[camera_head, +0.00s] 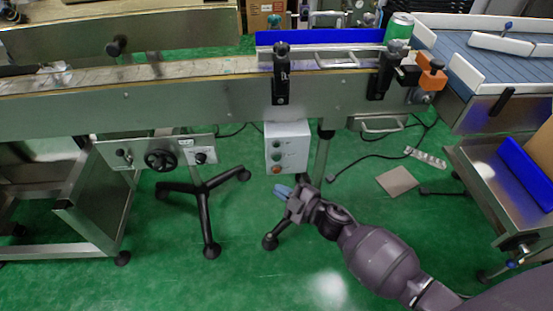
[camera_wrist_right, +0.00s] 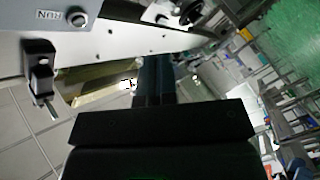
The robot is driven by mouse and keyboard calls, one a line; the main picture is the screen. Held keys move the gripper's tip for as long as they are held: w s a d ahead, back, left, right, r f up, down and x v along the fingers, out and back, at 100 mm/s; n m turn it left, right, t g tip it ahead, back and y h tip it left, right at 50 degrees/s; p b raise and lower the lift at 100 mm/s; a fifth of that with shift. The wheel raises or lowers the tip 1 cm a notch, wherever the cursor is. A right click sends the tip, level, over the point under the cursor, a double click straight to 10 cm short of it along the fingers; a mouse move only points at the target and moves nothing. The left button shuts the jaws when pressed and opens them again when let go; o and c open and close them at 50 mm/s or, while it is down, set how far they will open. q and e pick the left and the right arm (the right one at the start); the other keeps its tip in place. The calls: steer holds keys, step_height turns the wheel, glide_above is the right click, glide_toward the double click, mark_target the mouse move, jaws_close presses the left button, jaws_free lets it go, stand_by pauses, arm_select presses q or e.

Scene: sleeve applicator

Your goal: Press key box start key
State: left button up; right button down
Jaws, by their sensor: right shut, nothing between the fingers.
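The key box (camera_head: 288,135) is a small white box mounted below the conveyor in the head view. Its front has a column of round keys: dark or greenish ones above and an orange key (camera_head: 276,170) at the bottom. The labels are too small to read, so I cannot tell which is the start key. My right gripper (camera_head: 283,191) is shut and empty, just below the box and apart from it in the picture. Its dark fingers show together in the right wrist view (camera_wrist_right: 154,78). A round button marked RUN (camera_wrist_right: 77,18) shows at that view's top left. My left gripper is not in view.
The steel conveyor (camera_head: 200,108) runs above the box. A panel with a black handwheel (camera_head: 160,159) hangs to its left. A black-legged stand (camera_head: 207,205) is on the green floor left of my gripper.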

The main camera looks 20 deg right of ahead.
mark_target(277, 158)
arm_select(q)
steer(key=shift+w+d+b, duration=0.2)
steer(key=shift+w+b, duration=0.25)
steer(key=shift+b, duration=0.25)
arm_select(e)
steer(key=w, duration=0.2)
steer(key=w+d, duration=0.1)
steer(key=w, duration=0.2)
steer(key=w+d, duration=0.1)
steer(key=w, duration=0.1)
steer(key=shift+w+d, duration=0.1)
steer(key=shift+w, duration=0.1)
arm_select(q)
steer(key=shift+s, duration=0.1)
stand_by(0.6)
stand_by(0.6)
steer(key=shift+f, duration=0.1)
arm_select(e)
steer(key=shift+w+d, duration=0.1)
steer(key=shift+w, duration=0.3)
